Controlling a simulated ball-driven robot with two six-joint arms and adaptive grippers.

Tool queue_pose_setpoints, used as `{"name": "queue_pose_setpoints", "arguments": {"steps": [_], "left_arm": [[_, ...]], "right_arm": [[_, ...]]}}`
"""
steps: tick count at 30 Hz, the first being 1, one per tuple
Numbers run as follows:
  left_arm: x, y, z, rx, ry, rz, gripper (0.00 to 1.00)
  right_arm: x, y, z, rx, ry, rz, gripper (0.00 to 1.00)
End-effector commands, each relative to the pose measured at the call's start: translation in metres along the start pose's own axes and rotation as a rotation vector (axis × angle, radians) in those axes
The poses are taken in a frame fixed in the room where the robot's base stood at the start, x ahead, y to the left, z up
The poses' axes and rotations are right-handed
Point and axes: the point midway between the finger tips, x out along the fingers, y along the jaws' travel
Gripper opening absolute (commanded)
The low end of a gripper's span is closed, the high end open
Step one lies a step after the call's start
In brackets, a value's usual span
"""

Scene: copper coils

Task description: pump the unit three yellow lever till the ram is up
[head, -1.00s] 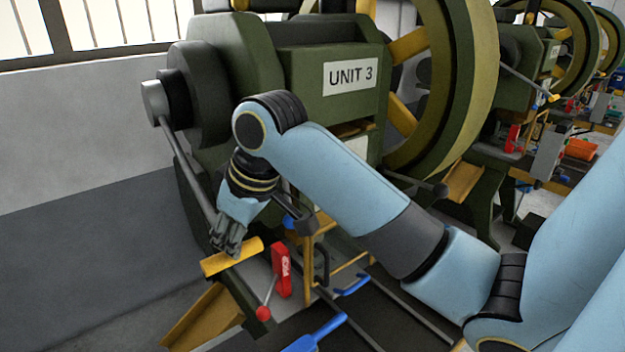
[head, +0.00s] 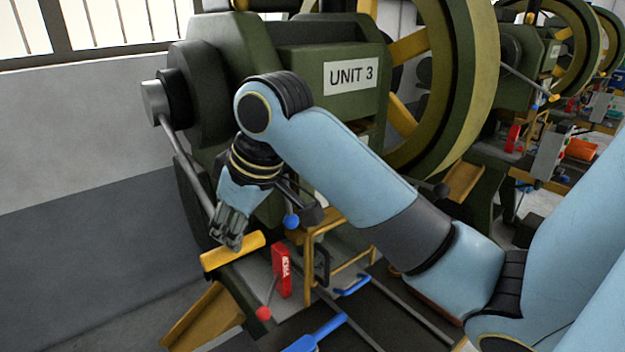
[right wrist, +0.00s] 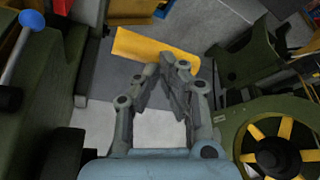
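Unit three is the dark green press with the "UNIT 3" plate (head: 351,75). Its lever is a long grey rod (head: 186,163) sloping down to a yellow crossbar grip (head: 218,258), which looks like the yellow bar (right wrist: 150,47) in the right wrist view. My right gripper (head: 228,244) points down at the grip's middle and looks in contact with it. In the right wrist view the fingertips (right wrist: 165,68) come together in front of the yellow bar; I cannot tell whether anything is pinched between them. My arm covers part of the press, and I cannot make out the ram. My left gripper is out of view.
A red block (head: 282,270) and a red ball knob (head: 263,313) are close to the grip. A blue ball knob (head: 291,222), a yellow frame (head: 308,262) and a blue handle (head: 318,334) lie to the right. A large flywheel (head: 478,85) stands behind. Floor at left is clear.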

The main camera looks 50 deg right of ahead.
Motion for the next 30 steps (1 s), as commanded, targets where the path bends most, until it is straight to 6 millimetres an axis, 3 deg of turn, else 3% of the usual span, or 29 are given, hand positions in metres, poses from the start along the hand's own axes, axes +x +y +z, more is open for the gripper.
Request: {"name": "queue_pose_setpoints", "arguments": {"steps": [10,24,30], "left_arm": [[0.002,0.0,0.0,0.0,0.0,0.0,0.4],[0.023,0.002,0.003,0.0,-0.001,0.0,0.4],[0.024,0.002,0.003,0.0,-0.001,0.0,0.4]], "right_arm": [[0.007,0.0,0.004,0.001,-0.01,-0.004,0.0],[0.058,0.01,0.007,0.001,-0.01,-0.004,0.0],[0.062,0.011,0.006,0.0,-0.01,-0.003,0.0]]}}
